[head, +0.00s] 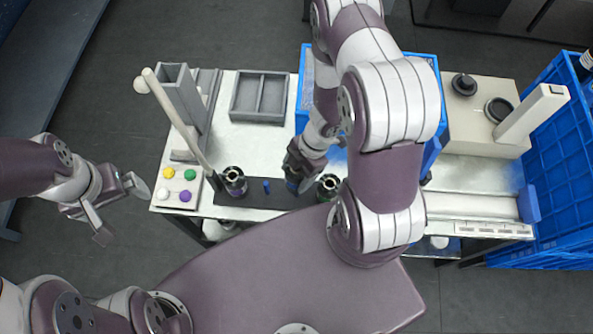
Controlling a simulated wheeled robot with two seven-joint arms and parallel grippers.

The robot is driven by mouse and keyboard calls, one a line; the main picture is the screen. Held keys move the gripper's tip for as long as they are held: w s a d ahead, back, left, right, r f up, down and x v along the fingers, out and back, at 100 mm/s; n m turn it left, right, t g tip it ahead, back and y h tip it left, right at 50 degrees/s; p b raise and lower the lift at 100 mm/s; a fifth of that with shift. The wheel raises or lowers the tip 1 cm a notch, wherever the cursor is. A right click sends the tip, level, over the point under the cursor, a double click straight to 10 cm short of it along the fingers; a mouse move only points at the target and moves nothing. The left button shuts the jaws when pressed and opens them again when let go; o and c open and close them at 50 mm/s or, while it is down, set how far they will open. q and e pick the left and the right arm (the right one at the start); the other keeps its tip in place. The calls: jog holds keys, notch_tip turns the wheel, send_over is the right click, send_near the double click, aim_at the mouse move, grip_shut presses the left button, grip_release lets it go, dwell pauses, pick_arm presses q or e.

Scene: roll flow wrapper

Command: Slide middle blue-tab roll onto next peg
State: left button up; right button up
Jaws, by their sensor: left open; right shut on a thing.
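A dark strip (252,203) runs along the table's front edge. A dark roll (234,178) with a pale ring at its top stands at the strip's left end. A small blue peg (267,186) stands bare to the right of it. My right gripper (294,180) points down just right of this peg and is shut on a dark roll, mostly hidden under the fingers. Whether that roll is on a peg cannot be seen. Another dark roll (328,184) stands to the right, partly beside my arm. My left gripper (112,212) is open and empty, off the table's left side.
A button panel (173,188) with coloured buttons and a slanted pole (177,117) stand at the table's left. A grey divided tray (260,97) lies behind. A blue crate (304,85) sits partly behind my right arm. A beige machine (480,125) stands right.

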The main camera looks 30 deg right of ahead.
jog(key=shift+f, duration=0.1)
dwell(0.3)
jog(key=shift+f+b, duration=2.15)
jog(key=shift+f, duration=0.5)
jog(key=o, duration=1.4)
jog(key=p+v, duration=0.4)
jog(key=v, duration=0.8)
jog(key=shift+r, duration=0.35)
jog(key=shift+d, duration=0.1)
